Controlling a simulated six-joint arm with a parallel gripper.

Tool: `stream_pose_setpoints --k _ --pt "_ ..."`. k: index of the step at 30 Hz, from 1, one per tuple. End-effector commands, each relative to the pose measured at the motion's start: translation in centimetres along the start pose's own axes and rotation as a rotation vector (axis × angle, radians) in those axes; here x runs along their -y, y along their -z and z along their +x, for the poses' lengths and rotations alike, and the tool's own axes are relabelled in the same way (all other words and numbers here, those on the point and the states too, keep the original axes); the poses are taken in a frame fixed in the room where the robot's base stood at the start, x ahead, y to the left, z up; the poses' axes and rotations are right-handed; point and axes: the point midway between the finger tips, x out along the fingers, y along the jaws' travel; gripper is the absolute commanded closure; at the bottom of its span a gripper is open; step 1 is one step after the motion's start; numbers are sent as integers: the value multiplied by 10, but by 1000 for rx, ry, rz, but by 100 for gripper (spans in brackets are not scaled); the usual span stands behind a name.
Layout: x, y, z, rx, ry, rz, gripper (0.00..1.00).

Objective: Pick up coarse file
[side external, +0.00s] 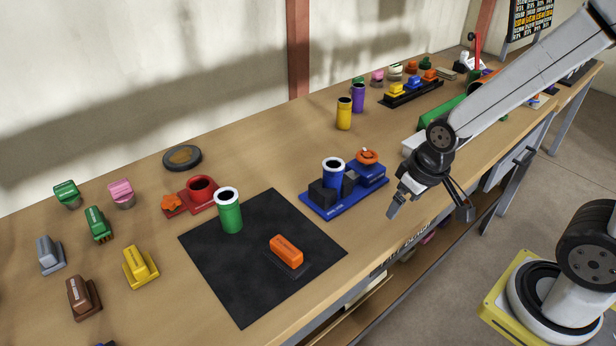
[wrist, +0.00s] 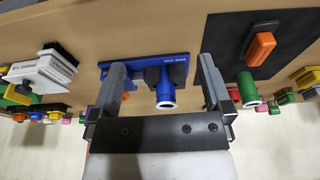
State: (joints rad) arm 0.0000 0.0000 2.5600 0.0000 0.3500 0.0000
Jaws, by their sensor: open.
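I cannot read any label that tells which thing is the coarse file. An orange block-shaped tool (side external: 286,252) with dark lettering lies on the black mat (side external: 240,290); it also shows at the upper right of the wrist view (wrist: 260,48). Several similar blocks lie at the left: green (side external: 98,223), grey (side external: 50,256), brown (side external: 83,297) and yellow (side external: 140,267). My gripper (side external: 431,208) is open and empty, above the bench's front edge, right of the blue stand (side external: 322,207). In the wrist view its fingers (wrist: 162,70) frame that stand.
The blue stand holds a blue pipe (side external: 333,170). A green pipe (side external: 230,212) stands on the mat. A red stand (side external: 200,190), yellow pipe (side external: 343,114) and purple pipe (side external: 358,98) stand farther back. A white tool (wrist: 42,72) lies left in the wrist view.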

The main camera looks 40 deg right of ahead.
Motion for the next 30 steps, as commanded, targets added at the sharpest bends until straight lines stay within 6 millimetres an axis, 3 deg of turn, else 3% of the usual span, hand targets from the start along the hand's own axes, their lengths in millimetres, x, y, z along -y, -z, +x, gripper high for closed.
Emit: stream_pose_setpoints --k 8,11,20,25,30 --pt "0 0 0 0 0 0 0" --pt "0 0 0 0 0 0 15" --pt "0 1 0 0 0 -1 15" --pt "7 10 2 11 5 -7 15" --pt "25 32 8 41 15 -20 15"
